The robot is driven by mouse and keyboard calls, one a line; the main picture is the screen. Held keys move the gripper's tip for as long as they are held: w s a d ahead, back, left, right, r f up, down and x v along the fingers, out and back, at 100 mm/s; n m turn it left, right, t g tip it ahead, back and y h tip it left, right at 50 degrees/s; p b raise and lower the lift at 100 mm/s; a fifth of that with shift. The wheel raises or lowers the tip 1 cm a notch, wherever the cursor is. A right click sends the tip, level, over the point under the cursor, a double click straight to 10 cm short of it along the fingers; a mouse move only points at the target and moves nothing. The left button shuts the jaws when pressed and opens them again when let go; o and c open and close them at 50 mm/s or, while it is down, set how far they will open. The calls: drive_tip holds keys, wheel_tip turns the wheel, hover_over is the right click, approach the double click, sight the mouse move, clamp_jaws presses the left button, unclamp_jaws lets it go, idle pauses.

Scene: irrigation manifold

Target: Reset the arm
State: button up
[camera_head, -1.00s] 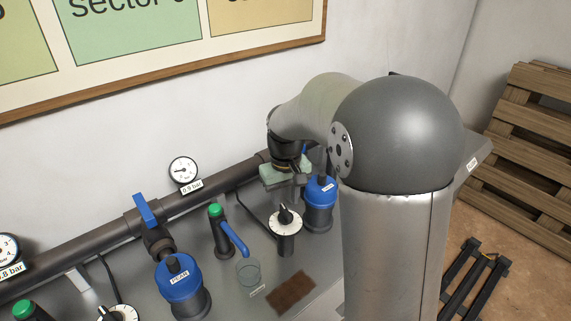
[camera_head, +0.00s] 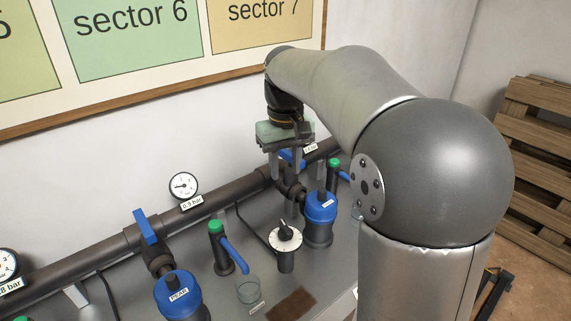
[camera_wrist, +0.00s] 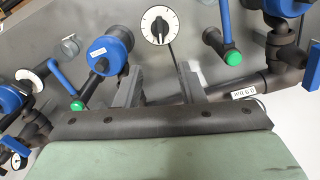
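My gripper (camera_head: 285,180) hangs from my arm above the right part of the manifold bench, in front of the dark pipe and close to a blue-capped filter (camera_head: 320,207). In the wrist view my gripper (camera_wrist: 157,80) shows two grey fingers spread apart with nothing between them. A white round dial (camera_wrist: 158,25) lies beyond the fingertips in that view. The same dial (camera_head: 285,238) stands on the bench below and in front of the gripper in the head view. Whether the fingers touch anything is not visible, but they appear clear of the parts.
A dark pipe (camera_head: 230,193) runs along the wall with blue-handled valves (camera_head: 145,226). A pressure gauge (camera_head: 184,186), green-topped taps (camera_head: 216,228), a glass cup (camera_head: 249,289) and a brown mat (camera_head: 291,305) stand or lie along the bench. A pallet (camera_head: 540,150) leans at the right.

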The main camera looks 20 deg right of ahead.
drive_tip(key=s+f, duration=0.4)
drive_tip(key=s, duration=0.4)
drive_tip(key=s+f+m, duration=0.1)
drive_tip(key=s+f, duration=0.4)
drive_tip(key=s, duration=0.2)
drive_tip(key=s+a+f+p, duration=0.1)
drive_tip(key=s+f, duration=0.3)
drive_tip(key=s, duration=0.4)
drive_tip(key=shift+s+f+m, duration=0.3)
drive_tip(key=shift+s+f, duration=0.05)
drive_tip(key=shift+f, duration=0.05)
